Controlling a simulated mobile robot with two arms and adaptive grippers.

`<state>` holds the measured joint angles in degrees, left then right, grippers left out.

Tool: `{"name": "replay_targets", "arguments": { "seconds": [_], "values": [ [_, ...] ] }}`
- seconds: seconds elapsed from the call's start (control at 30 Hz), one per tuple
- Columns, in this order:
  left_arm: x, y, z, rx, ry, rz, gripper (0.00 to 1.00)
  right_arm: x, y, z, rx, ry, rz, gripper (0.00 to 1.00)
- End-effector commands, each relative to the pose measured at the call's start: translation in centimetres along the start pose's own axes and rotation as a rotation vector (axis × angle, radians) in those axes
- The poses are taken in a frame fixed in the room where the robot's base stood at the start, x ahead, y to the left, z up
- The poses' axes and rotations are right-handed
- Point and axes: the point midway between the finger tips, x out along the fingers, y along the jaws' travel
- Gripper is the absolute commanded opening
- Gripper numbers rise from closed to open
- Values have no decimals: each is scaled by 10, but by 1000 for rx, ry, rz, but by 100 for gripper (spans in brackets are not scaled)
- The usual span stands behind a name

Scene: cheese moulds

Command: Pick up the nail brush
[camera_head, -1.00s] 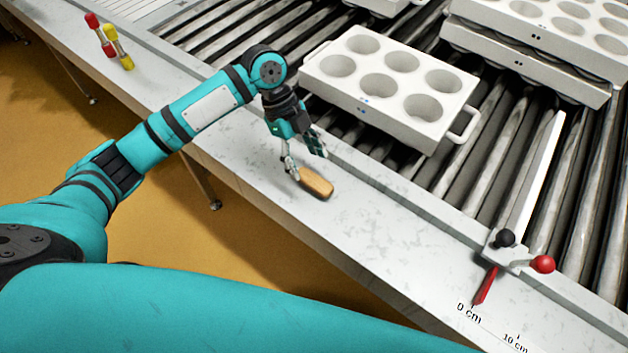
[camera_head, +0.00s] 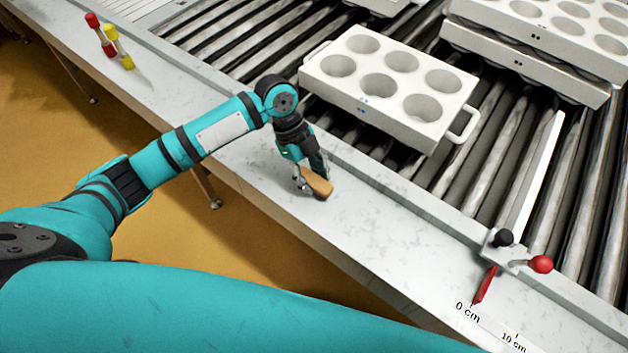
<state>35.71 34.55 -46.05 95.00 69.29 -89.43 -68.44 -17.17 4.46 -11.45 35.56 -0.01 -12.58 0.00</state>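The nail brush (camera_head: 320,187) is a small tan, oblong block lying on the pale marbled ledge near the middle of the view. My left gripper (camera_head: 311,176) is right above it, pointing down. Its fingers are spread, one on the left side of the brush and one on the far right side, and they hide the brush's upper left part. I cannot tell whether the fingers touch it. The brush rests on the ledge. My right gripper is not in view.
A white mould block (camera_head: 390,88) with round cups sits on rollers behind the ledge; more moulds (camera_head: 530,55) are stacked at the upper right. A stop with a red knob (camera_head: 541,264) is at the right. The ledge right of the brush is clear.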

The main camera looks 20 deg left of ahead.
Motion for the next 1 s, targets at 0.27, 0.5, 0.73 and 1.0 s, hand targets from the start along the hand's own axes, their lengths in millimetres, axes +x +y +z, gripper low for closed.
{"name": "replay_targets", "arguments": {
  "seconds": [0.27, 0.5, 0.73, 1.0],
  "values": [
    [0, 0, 0, 0, 0, 0, 2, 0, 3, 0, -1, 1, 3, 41],
    [-4, 0, -1, 0, 0, -1, 2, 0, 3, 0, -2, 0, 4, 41],
    [-24, -1, -10, 2, 0, -3, 2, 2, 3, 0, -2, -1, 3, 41],
    [-35, 44, -14, 0, -2, 2, 2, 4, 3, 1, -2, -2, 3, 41]
  ]
}}
